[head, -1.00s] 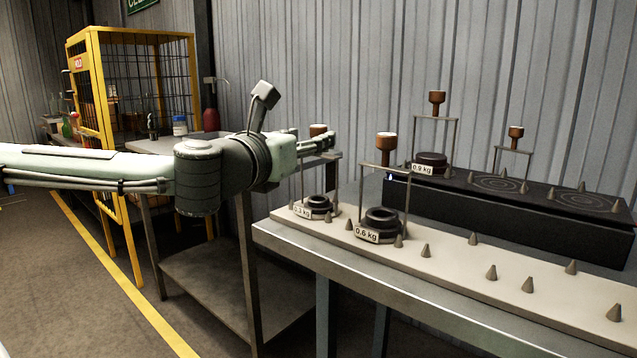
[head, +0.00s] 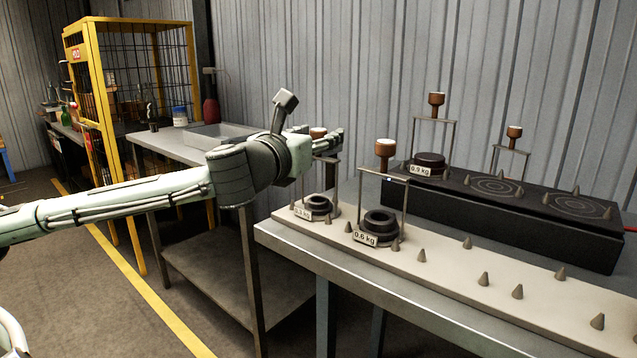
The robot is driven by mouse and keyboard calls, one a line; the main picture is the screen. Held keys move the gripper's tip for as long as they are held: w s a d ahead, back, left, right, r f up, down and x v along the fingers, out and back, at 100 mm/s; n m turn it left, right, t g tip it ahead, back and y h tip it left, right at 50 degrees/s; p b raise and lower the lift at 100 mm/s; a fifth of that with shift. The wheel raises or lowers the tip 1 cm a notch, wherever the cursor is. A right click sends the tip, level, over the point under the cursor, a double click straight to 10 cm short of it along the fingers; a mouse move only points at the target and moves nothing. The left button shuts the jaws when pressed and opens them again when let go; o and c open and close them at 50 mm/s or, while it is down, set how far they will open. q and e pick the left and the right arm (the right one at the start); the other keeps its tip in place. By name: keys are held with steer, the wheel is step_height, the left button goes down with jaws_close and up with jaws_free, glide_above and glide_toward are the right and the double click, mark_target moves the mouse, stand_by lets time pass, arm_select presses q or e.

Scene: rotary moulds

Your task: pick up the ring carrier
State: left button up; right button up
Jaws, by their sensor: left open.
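Several ring carriers stand on the right, each a wire frame with a brown knob on top. The 0.3 kg carrier (head: 319,206) and the 0.6 kg carrier (head: 379,224) stand on the pale board, with dark rings at their bases. The 0.9 kg carrier (head: 430,160) stands on the black block behind, with another frame (head: 511,150) to its right. My left gripper (head: 335,139) is open at the height of the 0.3 kg carrier's knob and overlaps it in view. I cannot tell whether they touch. My right gripper is out of view.
The pale board (head: 450,272) has several grey cones standing on it. The black block (head: 500,222) also carries cones and ring marks. A metal sink table (head: 172,143) and a yellow cage (head: 125,120) stand to the left. A corrugated wall closes the back.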

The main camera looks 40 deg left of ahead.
arm_select(q)
steer(key=shift+w, duration=0.3)
steer(key=shift+c, duration=0.6)
jaws_close()
